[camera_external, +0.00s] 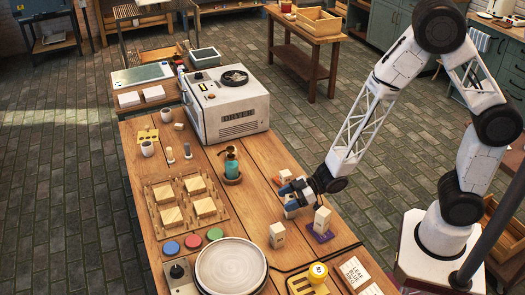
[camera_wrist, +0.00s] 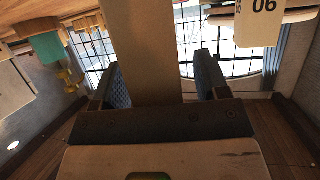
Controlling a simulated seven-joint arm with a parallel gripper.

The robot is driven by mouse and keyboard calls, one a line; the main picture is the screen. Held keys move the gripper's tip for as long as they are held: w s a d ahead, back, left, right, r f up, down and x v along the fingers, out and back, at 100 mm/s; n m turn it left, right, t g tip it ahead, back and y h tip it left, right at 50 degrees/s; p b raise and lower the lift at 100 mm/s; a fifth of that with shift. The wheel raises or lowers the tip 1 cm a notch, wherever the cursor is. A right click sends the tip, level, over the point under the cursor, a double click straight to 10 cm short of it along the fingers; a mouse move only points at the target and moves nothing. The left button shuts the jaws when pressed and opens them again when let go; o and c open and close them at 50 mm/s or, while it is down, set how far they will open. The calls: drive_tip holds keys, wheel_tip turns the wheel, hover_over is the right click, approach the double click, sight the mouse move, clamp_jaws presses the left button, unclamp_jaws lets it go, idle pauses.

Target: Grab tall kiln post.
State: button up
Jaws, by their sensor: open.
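My gripper (camera_external: 297,190) is low over the right side of the wooden table, with blue fingertips. In the wrist view my gripper (camera_wrist: 162,75) is open, with one finger on each side of a long beige post (camera_wrist: 155,45). A gap shows at least on the right side of the post. Another post (camera_external: 322,219) stands upright on a purple pad, and a shorter-looking one (camera_external: 277,236) stands to the left. I cannot tell for certain which is the tallest.
A block marked 06 (camera_wrist: 260,22) is close at the upper right of the wrist view. An orange-and-pale block (camera_external: 285,177) lies just behind the gripper.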

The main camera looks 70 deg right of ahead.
drive_tip(key=shift+w+a, duration=0.1)
drive_tip(key=shift+c, duration=0.3)
drive_tip(key=c, duration=1.1)
drive_tip(key=shift+o, duration=0.2)
drive_tip(key=shift+r, duration=1.45)
drive_tip(key=shift+s+r, duration=0.2)
drive_tip(key=shift+r, duration=0.15)
drive_tip(key=s+d, duration=0.2)
drive_tip(key=s, duration=0.5)
drive_tip(key=s+d+r, duration=0.1)
drive_tip(key=s, duration=0.7)
drive_tip(key=shift+d+r, duration=0.15)
drive_tip(key=shift+d, duration=0.2)
drive_tip(key=shift+s, duration=0.1)
